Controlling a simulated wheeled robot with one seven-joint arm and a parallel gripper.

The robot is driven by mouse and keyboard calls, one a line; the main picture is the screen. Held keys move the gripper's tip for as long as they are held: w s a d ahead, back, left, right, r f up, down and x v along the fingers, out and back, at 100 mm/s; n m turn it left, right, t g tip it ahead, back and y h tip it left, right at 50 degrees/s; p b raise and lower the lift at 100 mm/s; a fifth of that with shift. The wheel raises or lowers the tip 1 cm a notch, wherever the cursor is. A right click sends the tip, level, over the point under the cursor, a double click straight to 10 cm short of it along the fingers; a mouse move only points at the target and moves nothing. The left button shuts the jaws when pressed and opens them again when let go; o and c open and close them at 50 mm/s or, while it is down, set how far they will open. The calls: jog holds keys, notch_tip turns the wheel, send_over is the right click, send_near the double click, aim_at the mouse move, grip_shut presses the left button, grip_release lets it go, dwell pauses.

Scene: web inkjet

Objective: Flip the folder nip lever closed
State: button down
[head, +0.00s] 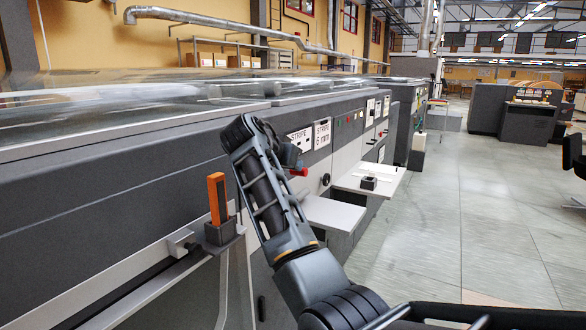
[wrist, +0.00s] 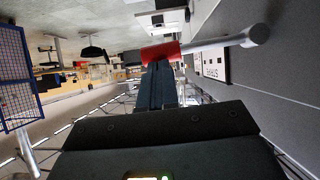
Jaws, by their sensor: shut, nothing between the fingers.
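A lever with a red grip (wrist: 161,52) on a grey rod (wrist: 225,42) shows in the wrist view, just past my fingertips. My gripper (wrist: 155,68) is shut and empty, its fingertips at or very near the red grip; whether they touch I cannot tell. In the head view a small red end (head: 299,172) shows beside the end of my arm, in front of the machine's side panel. My fingers are hard to make out there, and most of the lever is hidden.
An upright orange handle (head: 217,198) stands on a grey block at the machine's near side, left of my arm. White shelves (head: 370,180) stick out from the long grey machine (head: 130,190), one bearing a small dark block (head: 368,183).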

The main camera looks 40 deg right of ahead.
notch_tip(320, 180, down, 7)
jog(key=m+t+y+b, duration=0.1)
jog(key=m+t+b, duration=0.2)
jog(key=b, duration=0.5)
jog(key=shift+s+m+t+b, duration=0.15)
jog(key=shift+m+t+b, duration=0.25)
jog(key=shift+m, duration=0.1)
